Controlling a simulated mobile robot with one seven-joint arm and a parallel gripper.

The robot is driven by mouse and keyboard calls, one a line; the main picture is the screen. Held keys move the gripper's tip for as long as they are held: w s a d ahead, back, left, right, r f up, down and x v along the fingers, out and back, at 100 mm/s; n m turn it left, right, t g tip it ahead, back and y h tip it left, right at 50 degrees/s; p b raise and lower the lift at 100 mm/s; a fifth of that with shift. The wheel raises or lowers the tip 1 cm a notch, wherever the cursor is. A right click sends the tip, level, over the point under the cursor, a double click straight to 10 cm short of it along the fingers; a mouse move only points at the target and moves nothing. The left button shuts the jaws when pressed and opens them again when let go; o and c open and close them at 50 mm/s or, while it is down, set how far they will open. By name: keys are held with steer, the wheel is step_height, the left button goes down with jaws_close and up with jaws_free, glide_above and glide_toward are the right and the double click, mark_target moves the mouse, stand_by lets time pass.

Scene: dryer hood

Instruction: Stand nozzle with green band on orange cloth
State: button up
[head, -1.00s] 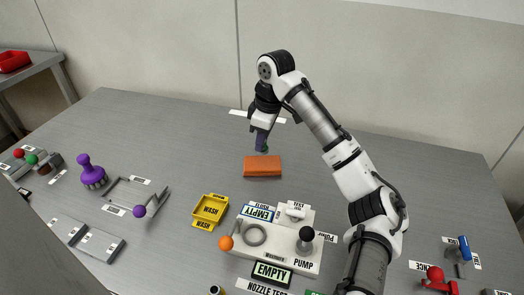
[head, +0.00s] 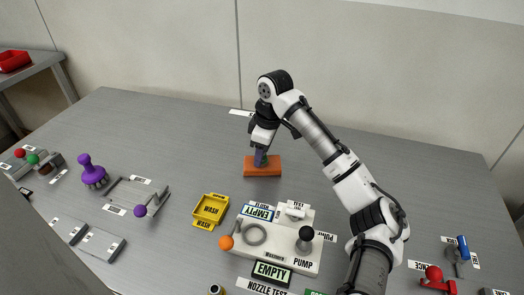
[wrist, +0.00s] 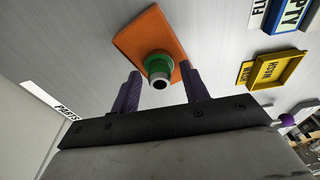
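The nozzle with the green band (wrist: 158,68) stands upright on the orange cloth (wrist: 138,38), its pale open end facing the wrist camera. In the head view only a bit of green (head: 265,160) shows between the fingers. The orange cloth (head: 262,171) lies flat on the grey bench behind the pump panel. My gripper (wrist: 159,80) is open, with its purple fingers on either side of the nozzle and a visible gap on each side. In the head view my gripper (head: 260,157) is low over the cloth's back edge.
A yellow WASH tray (head: 211,208) stands in front left of the cloth. The white pump panel (head: 285,247) with knobs and a ring lies in front. The bench around the cloth is clear.

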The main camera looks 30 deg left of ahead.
step_height(320, 180, up, 12)
steer(key=d, duration=0.1)
steer(key=shift+w+d, duration=0.25)
steer(key=shift+d, duration=0.15)
steer(key=shift+s, duration=0.1)
stand_by(0.5)
